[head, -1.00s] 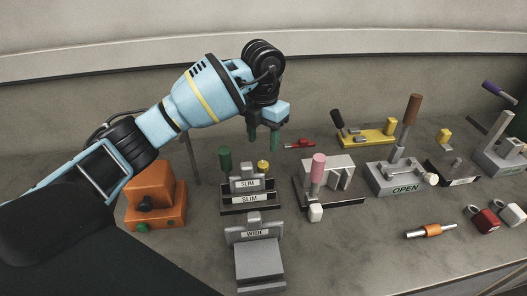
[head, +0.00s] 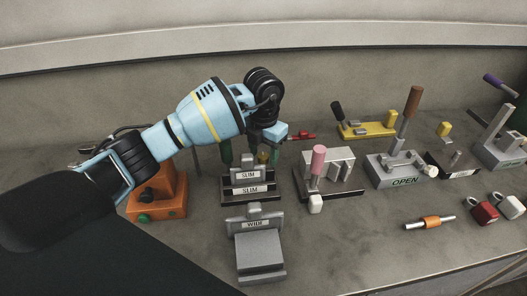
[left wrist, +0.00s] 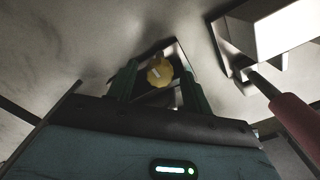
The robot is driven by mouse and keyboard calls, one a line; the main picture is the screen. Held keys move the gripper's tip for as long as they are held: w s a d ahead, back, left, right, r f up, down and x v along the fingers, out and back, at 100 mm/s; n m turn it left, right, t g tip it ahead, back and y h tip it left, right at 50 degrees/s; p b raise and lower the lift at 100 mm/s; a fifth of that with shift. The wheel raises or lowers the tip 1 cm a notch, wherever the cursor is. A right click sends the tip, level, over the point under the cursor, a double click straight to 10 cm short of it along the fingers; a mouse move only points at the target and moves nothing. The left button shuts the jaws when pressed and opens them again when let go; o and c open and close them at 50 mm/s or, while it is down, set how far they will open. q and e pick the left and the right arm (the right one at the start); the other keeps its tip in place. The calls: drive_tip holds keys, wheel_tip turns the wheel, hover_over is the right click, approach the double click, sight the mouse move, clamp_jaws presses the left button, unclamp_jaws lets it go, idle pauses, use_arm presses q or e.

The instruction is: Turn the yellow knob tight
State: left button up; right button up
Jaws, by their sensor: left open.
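The yellow knob (head: 263,157) stands at the back right of the fixture with two SLIM labels (head: 249,190). It is partly hidden by my gripper in the head view. My left gripper (head: 264,152) points down over it, with green fingers open. In the left wrist view the round, ridged yellow knob (left wrist: 160,72) shows between the two fingers of my left gripper (left wrist: 157,80), with a gap on each side. I see no contact. My right gripper is not in view.
A pink-handled clamp (head: 318,160) stands close on the right. An orange block (head: 158,198) is at the left, and a grey WIDE fixture (head: 259,262) is in front. Bare bench (head: 350,235) lies front right.

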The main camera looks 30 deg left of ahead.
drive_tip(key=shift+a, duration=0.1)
use_arm(q)
drive_tip(key=c, duration=1)
